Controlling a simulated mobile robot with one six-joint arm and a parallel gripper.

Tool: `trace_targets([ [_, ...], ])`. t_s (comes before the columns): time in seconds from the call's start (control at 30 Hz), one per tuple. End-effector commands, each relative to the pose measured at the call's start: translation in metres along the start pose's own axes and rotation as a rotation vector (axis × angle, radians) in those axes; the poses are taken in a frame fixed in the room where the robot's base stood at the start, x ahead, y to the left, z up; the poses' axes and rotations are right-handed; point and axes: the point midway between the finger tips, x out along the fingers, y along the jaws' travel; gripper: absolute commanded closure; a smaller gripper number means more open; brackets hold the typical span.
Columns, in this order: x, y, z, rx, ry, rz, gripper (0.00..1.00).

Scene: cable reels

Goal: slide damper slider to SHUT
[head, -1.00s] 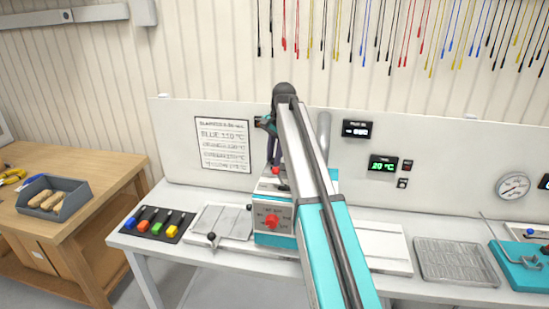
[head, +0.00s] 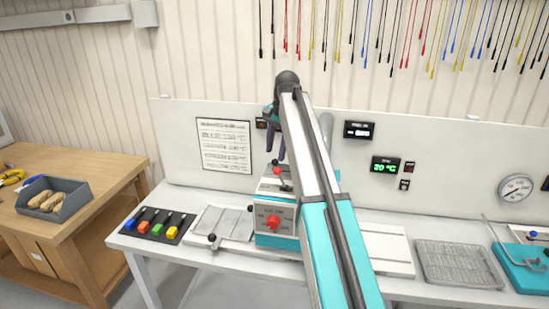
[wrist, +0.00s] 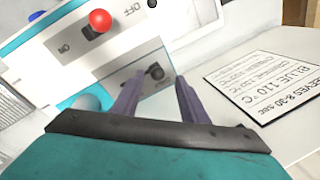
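My gripper (wrist: 160,77) shows two purple-grey fingers standing apart in the wrist view, with nothing between them at their tips. A small dark knob (wrist: 157,72) on a grey plate shows beyond the gap; no readable label marks it as the damper slider. A red ball knob (wrist: 100,20) sits in a dark slot beside it, with ON lettering nearby. In the head view my gripper (head: 275,150) hangs above the teal and white machine (head: 262,184), near its red knob (head: 277,171). My arm hides part of the machine.
A red rotary knob (head: 273,222) is on the machine's front. A framed temperature sheet (head: 224,145) hangs on the panel behind. A white plate (head: 388,246) lies beside my arm.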

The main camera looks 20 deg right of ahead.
Motion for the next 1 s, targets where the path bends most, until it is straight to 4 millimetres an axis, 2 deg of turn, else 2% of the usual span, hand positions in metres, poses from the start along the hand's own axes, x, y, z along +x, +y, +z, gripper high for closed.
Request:
trace_targets([
  [0.6, -0.080, -0.002, -0.001, 0.000, 0.000, -0.003, 0.60],
  [0.8, -0.097, -0.001, -0.001, 0.000, 0.000, -0.003, 0.60],
  [1.0, -0.102, -0.001, 0.000, -0.001, -0.001, -0.002, 0.60],
])
